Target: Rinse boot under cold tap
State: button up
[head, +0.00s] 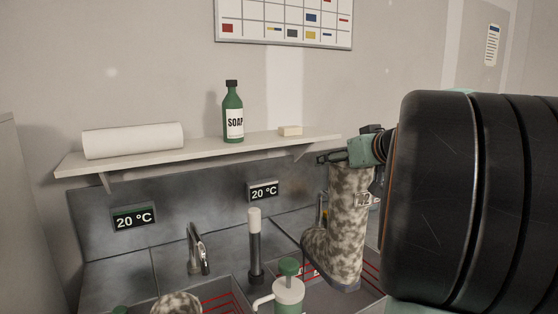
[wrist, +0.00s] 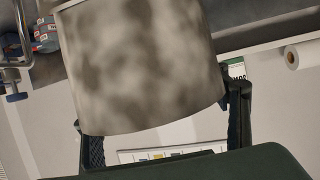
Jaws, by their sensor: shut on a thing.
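My gripper (head: 345,155) is shut on the upper shaft of a mottled grey-beige boot (head: 345,225) with a label reading 42. The boot hangs upright over the right basin, toe to the left. In the wrist view the boot shaft (wrist: 140,70) fills the space between the fingers of my gripper (wrist: 165,118). The left tap (head: 195,250) stands over the left basin, clear of the boot. The right tap is mostly hidden behind the boot. Both displays, left (head: 133,217) and right (head: 264,191), read 20 °C. No water stream is visible.
A second mottled boot (head: 178,305) shows at the bottom in the left basin. A green-topped pump bottle (head: 288,293) and a dark post with a white top (head: 255,245) stand between basins. The shelf (head: 200,157) holds a paper roll (head: 133,140), soap bottle (head: 233,113) and small block (head: 290,131).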

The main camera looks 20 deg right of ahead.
jog(key=shift+f+b, duration=6.1)
jog(key=shift+b, duration=1.5)
jog(key=shift+d+r, duration=0.25)
jog(key=shift+d, duration=0.05)
jog(key=w+d, duration=0.1)
jog(key=d, duration=1.1)
jog(key=shift+d+p, duration=0.15)
jog(key=shift+p, duration=0.15)
jog(key=shift+d, duration=0.1)
jog(key=shift+d, duration=0.5)
jog(key=shift+a, duration=0.2)
jog(key=shift+a+b, duration=0.4)
jog(key=shift+b, duration=0.2)
